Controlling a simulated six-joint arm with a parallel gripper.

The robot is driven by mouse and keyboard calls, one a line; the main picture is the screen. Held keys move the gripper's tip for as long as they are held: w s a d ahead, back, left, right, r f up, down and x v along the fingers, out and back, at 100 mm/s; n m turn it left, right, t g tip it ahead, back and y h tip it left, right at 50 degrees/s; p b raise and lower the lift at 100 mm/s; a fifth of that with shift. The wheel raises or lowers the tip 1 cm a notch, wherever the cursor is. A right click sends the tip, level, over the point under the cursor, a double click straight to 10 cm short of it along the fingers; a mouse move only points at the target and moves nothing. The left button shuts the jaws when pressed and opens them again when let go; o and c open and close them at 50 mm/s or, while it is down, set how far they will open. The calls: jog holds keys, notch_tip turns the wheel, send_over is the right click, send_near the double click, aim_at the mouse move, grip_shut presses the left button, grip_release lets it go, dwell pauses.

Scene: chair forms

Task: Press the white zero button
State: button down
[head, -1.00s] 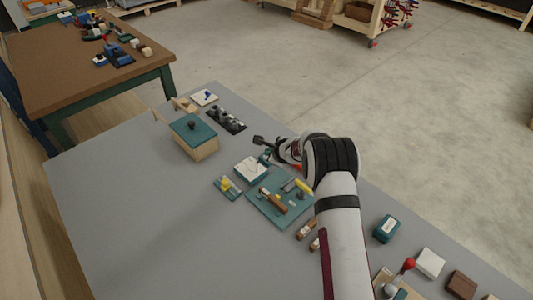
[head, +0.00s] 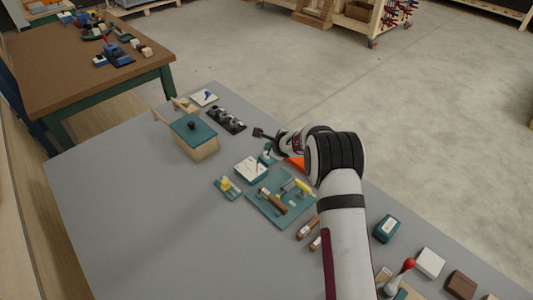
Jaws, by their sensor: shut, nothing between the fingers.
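My gripper (head: 259,134) is the dark tip at the end of the white arm. It is shut and empty, held above the far right part of the grey table. A white-faced square gauge (head: 251,168) with a thin red needle lies below and a little left of it in the picture, apart from it. A teal block (head: 386,228) with a white patch on top sits right of the arm. I cannot make out for sure which small white part is the zero button; the arm also covers some of the table.
A black strip with several knobs (head: 226,119) and a teal-lidded wooden box (head: 194,134) stand left of my gripper. A teal tool board (head: 279,200) and a small teal plate with a yellow piece (head: 227,187) lie nearer. The grey table's left side (head: 115,200) is clear.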

jog(key=shift+r, duration=2.45)
jog(key=s+r+n+g+y, duration=0.15)
jog(key=s+r+n, duration=0.25)
jog(key=s+r, duration=0.45)
jog(key=s+r+n+g, duration=0.2)
jog(key=s+r+n, duration=0.3)
jog(key=s, duration=0.6)
jog(key=s+d+f+n+g+h, duration=0.1)
jog(key=s+d+n+g+h, duration=0.1)
jog(key=s, duration=1.3)
jog(key=s+d+f+n+g+h, duration=0.1)
jog(key=s+d+n, duration=0.4)
jog(key=s, duration=1)
jog(key=shift+s+d+g+h, duration=0.3)
jog(key=shift+d+g+h, duration=0.15)
jog(key=shift+g, duration=0.5)
